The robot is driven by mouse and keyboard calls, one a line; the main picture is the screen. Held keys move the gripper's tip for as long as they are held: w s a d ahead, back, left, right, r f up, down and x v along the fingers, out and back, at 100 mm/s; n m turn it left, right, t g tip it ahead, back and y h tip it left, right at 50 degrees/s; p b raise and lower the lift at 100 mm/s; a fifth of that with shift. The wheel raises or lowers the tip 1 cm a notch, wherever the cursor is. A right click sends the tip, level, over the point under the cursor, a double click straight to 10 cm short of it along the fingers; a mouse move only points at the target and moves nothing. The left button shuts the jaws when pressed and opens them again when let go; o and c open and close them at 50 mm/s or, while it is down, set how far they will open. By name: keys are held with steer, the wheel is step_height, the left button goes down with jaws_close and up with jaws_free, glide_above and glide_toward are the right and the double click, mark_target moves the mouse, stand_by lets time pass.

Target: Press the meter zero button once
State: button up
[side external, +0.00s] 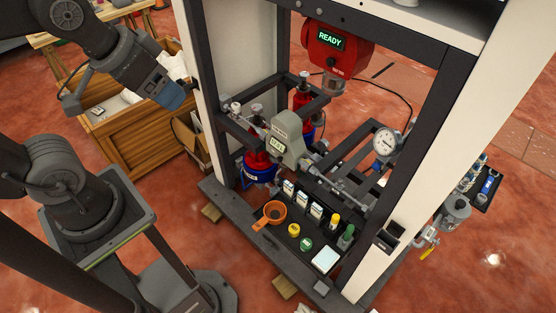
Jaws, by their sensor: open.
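The meter (288,138) is a grey housing with a small lit display (278,145), mounted on the pipework inside the dispenser frame. The display's reading is too small to be sure of. I cannot make out the zero button on it. My gripper (173,98) is at the upper left, outside the frame and to the left of its white side panel. It is open, well apart from the meter, and no held object shows. The finger details are hard to make out.
A red unit (336,55) reading READY hangs above the meter. A dial gauge (387,141) is at right. A wooden crate (140,135) is below my gripper. Dark frame posts and white panels flank the opening.

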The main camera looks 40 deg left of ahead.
jaws_close()
stand_by(0.4)
stand_by(1.0)
